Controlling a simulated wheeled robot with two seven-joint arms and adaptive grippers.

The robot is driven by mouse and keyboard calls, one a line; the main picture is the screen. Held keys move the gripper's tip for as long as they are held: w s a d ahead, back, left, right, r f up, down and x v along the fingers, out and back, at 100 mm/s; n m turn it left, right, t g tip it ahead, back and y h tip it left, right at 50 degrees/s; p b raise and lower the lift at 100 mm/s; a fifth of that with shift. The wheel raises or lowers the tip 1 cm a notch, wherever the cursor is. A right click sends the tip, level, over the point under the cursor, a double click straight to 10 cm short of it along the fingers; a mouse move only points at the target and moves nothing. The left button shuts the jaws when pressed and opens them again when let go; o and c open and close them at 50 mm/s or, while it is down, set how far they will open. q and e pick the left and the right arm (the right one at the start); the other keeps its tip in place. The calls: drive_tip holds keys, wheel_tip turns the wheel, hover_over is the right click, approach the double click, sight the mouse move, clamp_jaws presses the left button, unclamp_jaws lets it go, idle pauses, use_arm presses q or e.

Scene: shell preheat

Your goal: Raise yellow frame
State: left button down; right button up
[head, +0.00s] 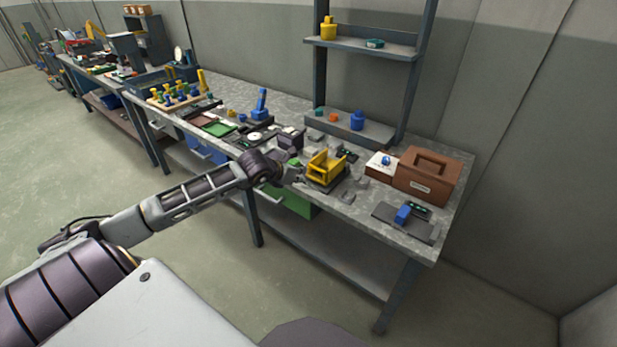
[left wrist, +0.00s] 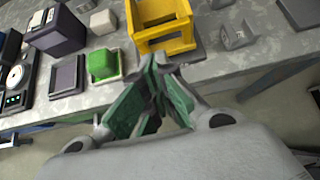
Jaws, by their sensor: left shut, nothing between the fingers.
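The yellow frame (head: 325,168) stands on the grey workbench in the head view, a box-like open frame. In the left wrist view the yellow frame (left wrist: 163,25) is at the top centre, upright on the bench, just beyond my fingertips. My left gripper (head: 292,174) is just left of the frame in the head view. In the left wrist view my left gripper (left wrist: 153,65) has its green-padded fingers together at the tips, with nothing between them. The tips look close to the frame's lower near edge; I cannot tell if they touch. My right gripper is not in view.
A green block (left wrist: 102,64) and a dark box (left wrist: 56,30) lie left of the frame. A brown case (head: 427,176) and a dark plate with a blue part (head: 404,214) are further right. The bench's front edge is near.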

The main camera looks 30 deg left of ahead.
sight(314, 176)
use_arm(q)
drive_tip(key=shift+x, duration=2.65)
drive_tip(key=shift+w+d+f, duration=0.1)
drive_tip(key=shift+w+f, duration=0.35)
drive_tip(key=shift+w, duration=0.15)
drive_tip(key=shift+w+r, duration=0.1)
drive_tip(key=shift+r, duration=0.15)
